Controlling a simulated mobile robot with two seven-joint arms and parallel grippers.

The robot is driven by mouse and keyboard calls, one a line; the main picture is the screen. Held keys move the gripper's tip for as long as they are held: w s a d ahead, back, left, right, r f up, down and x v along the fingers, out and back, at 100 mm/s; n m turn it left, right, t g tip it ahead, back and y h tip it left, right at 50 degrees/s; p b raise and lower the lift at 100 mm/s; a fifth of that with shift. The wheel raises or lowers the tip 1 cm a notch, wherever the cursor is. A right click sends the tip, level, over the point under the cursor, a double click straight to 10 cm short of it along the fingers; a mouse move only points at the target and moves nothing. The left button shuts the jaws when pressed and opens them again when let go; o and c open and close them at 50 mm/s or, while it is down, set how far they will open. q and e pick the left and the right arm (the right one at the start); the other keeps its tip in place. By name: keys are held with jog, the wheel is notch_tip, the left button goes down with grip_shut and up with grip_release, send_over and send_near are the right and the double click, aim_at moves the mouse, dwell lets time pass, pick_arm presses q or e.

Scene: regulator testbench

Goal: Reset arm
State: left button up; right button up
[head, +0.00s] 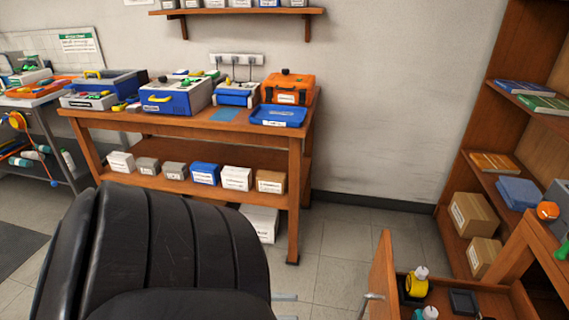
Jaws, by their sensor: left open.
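My left gripper (286,308) shows at the bottom centre as two thin grey fingers, one above the other with a gap between them. It is open, with nothing seen between the fingers. It is low in the view, in front of the wooden workbench (293,190) and left of the open drawer. The rest of it is hidden at the right edge of a large black ribbed shape that fills the lower left. My right gripper is not in view.
The workbench carries blue cases (178,96), an orange case (288,88) and a blue tray (278,116). Boxes sit on its lower shelf. An open wooden drawer (383,275) holds small items at lower right. A bookcase (478,125) stands right. Floor (335,245) between them is clear.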

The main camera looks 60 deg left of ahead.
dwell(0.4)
pick_arm(q)
notch_tip(320, 180, down, 21)
jog(key=d+n+g+y, duration=0.3)
jog(key=g+y, duration=0.3)
jog(key=y, duration=0.1)
jog(key=s+d+f+g+y, duration=0.1)
jog(key=s+d+f+g, duration=0.6)
jog(key=s+d+f, duration=0.1)
notch_tip(320, 180, down, 2)
jog(key=shift+s+d+f+g+y, duration=0.2)
jog(key=shift+s+d+g+y, duration=0.2)
jog(key=shift+d, duration=0.25)
